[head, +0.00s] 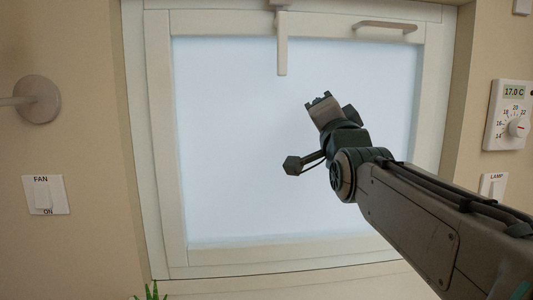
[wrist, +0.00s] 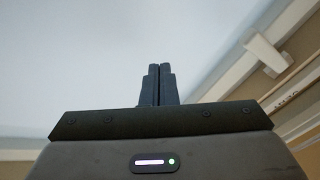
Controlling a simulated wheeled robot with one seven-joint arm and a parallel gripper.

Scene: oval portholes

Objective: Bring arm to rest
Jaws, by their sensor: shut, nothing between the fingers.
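My gripper (head: 319,100) is raised in front of the frosted window pane in the head view, at the end of my dark arm, which reaches in from the lower right. In the wrist view the two dark fingers of my gripper (wrist: 159,70) stand side by side, shut with nothing between them. My gripper appears apart from the window; the exact gap cannot be told. The pale pane (head: 235,150) fills most of both views.
The white window frame (head: 160,140) has a vertical latch (head: 282,45) and a metal handle (head: 384,26) at its top. A thermostat (head: 510,115) and lamp switch (head: 493,187) are on the right wall. A fan switch (head: 46,194) and round fitting (head: 38,99) are left. A plant (head: 152,291) shows below.

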